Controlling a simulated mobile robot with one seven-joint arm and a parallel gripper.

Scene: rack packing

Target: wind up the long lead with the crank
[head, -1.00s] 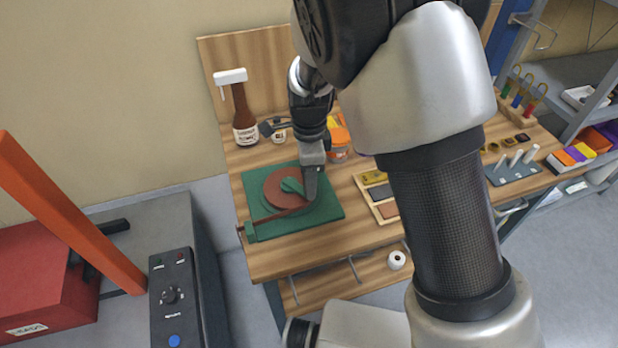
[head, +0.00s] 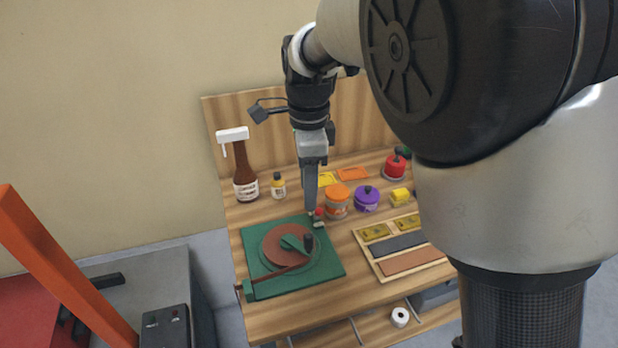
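A green board (head: 262,232) lies on the wooden bench with a round brown reel (head: 281,239) on it. A green crank arm (head: 293,243) sits on top of the reel, with an upright dark knob (head: 308,241) at its right end. A brown strip, seemingly the lead (head: 279,279), runs from the reel to a green block (head: 251,289) at the board's front left corner. My gripper (head: 315,213) points down behind and above the knob, apart from it. Its fingers are seen edge-on, so their opening is hidden. A small red and pale item (head: 320,224) shows by the fingertips; contact is unclear.
A brown bottle (head: 244,182) and a small jar (head: 278,186) stand behind the board. An orange-lidded jar (head: 337,203) and a purple pot (head: 367,199) stand close right of my gripper. A wooden tray (head: 371,264) with flat blocks lies to the right.

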